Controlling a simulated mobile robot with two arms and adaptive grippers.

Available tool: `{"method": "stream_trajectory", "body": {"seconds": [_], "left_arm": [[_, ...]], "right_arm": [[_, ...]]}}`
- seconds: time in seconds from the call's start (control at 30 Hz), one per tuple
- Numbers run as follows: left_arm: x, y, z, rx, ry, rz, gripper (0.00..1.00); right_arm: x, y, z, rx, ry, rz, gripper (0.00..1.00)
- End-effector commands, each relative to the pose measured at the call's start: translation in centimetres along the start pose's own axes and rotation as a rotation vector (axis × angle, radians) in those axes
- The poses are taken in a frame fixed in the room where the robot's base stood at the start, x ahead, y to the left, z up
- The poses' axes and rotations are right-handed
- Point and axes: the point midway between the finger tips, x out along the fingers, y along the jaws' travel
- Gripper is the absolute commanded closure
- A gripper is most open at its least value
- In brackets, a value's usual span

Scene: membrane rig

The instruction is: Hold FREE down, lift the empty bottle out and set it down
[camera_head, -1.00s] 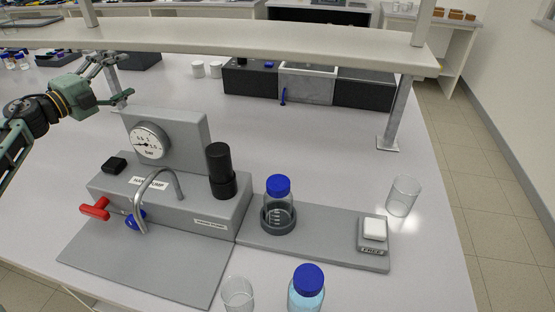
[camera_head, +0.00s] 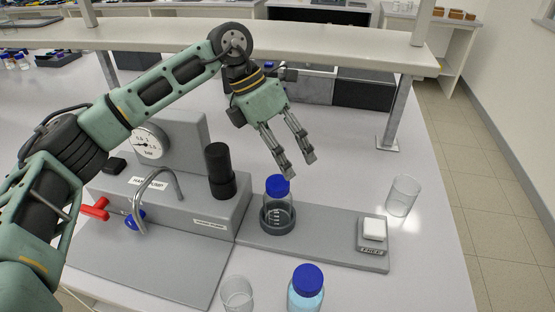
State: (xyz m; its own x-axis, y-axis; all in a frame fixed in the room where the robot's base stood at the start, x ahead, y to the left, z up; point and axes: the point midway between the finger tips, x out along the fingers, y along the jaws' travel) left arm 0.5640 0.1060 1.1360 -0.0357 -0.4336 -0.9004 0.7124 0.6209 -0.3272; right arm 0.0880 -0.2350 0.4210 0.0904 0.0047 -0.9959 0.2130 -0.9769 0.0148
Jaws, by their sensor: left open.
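The empty bottle (camera_head: 278,205) is clear glass with a blue cap and stands upright in a dark round holder (camera_head: 264,226) on the grey base plate. The FREE button (camera_head: 374,229) is a white square key on a grey block at the right end of that plate; nothing touches it. My left gripper (camera_head: 298,168) is open and empty, its fingers pointing down above and just behind the bottle's cap, apart from it in the picture. My right gripper is not in view.
The pump block with gauge (camera_head: 150,143), black cylinder (camera_head: 220,172), curved metal tube (camera_head: 158,175) and red handle (camera_head: 96,209) stands left of the bottle. A beaker (camera_head: 403,196) stands at right. Another beaker (camera_head: 237,294) and a bottle of blue liquid (camera_head: 305,290) are in front. A shelf (camera_head: 350,52) spans behind.

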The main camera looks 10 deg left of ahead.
Motion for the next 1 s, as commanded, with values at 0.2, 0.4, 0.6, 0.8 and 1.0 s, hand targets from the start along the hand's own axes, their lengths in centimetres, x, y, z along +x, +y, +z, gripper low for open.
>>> {"method": "stream_trajectory", "body": {"seconds": [0.2,0.4,0.6,0.8,1.0], "left_arm": [[0.8,0.1,-1.6,0.153,0.27,0.252,0.29],[1.3,0.6,-2.3,0.179,0.333,0.314,0.29],[4.0,1.6,-3.3,0.177,0.333,0.311,0.29],[7.5,2.8,-4.4,0.176,0.332,0.309,0.29],[10.2,3.8,-5.2,0.176,0.33,0.31,0.29]], "right_arm": [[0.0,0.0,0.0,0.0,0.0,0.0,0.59],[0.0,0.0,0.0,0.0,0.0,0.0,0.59],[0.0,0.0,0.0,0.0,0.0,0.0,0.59],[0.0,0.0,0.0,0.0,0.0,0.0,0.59],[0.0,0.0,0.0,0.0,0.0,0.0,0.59]]}}
